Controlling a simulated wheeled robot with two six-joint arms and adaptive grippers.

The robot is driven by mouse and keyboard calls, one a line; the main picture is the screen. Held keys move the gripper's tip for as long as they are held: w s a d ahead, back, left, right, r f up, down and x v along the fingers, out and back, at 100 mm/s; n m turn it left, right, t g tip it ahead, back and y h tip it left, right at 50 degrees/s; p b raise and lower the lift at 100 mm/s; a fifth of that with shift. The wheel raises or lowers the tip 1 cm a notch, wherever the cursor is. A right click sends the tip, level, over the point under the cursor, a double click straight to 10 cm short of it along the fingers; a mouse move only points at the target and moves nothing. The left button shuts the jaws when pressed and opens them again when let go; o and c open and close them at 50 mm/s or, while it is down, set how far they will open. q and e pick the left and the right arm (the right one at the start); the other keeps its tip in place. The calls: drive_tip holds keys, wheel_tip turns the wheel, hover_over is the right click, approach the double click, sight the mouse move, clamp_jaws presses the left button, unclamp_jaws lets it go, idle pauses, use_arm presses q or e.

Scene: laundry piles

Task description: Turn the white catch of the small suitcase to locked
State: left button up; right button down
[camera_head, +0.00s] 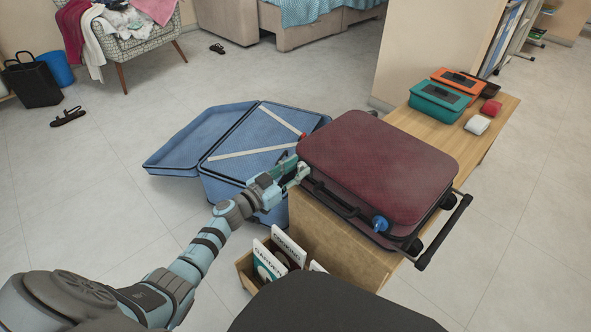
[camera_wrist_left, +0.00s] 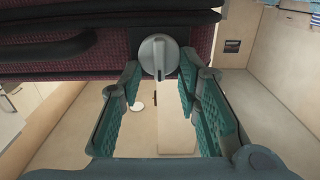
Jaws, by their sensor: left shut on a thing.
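The small suitcase (camera_head: 380,165) is maroon and lies shut on a wooden bench. Its white catch (camera_head: 304,168) is at the left end of its front side, and a blue catch (camera_head: 380,224) is near the right end. My left gripper (camera_head: 294,174) is at the white catch. In the left wrist view the catch (camera_wrist_left: 158,56) is a round pale knob with a ridge, between the tips of my left gripper (camera_wrist_left: 159,76), which is shut on it. I cannot tell its locked position. My right gripper is not in view.
An open blue suitcase (camera_head: 178,139) lies on the floor behind my left arm. Teal (camera_head: 437,103) and orange (camera_head: 452,79) cases lie on the bench (camera_head: 403,119) beyond the suitcase. A box of books (camera_head: 243,270) stands below. The floor at left is mostly free.

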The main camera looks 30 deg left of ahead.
use_arm(q)
drive_tip(key=m, duration=0.4)
drive_tip(key=shift+s+d+f+m+p, duration=0.1)
drive_tip(key=shift+d+m+p, duration=0.2)
drive_tip(key=shift+p, duration=0.1)
drive_tip(key=shift+d+f+m, duration=0.1)
drive_tip(key=shift+m, duration=0.9)
drive_tip(key=shift+s+d+f+m+b, duration=0.15)
drive_tip(key=shift+m+b, duration=0.25)
drive_tip(key=shift+m, duration=1.45)
drive_tip(key=shift+f+m+b, duration=0.25)
drive_tip(key=shift+m+b, duration=0.1)
drive_tip(key=shift+m, duration=1.55)
drive_tip(key=shift+s+d+f+m+b, duration=0.15)
drive_tip(key=shift+m+b, duration=0.25)
drive_tip(key=shift+m, duration=1.45)
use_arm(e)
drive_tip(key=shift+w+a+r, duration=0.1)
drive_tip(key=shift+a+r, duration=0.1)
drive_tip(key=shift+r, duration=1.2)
use_arm(q)
drive_tip(key=shift+w, duration=0.1)
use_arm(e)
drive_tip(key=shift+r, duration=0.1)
use_arm(q)
drive_tip(key=o, duration=1.1)
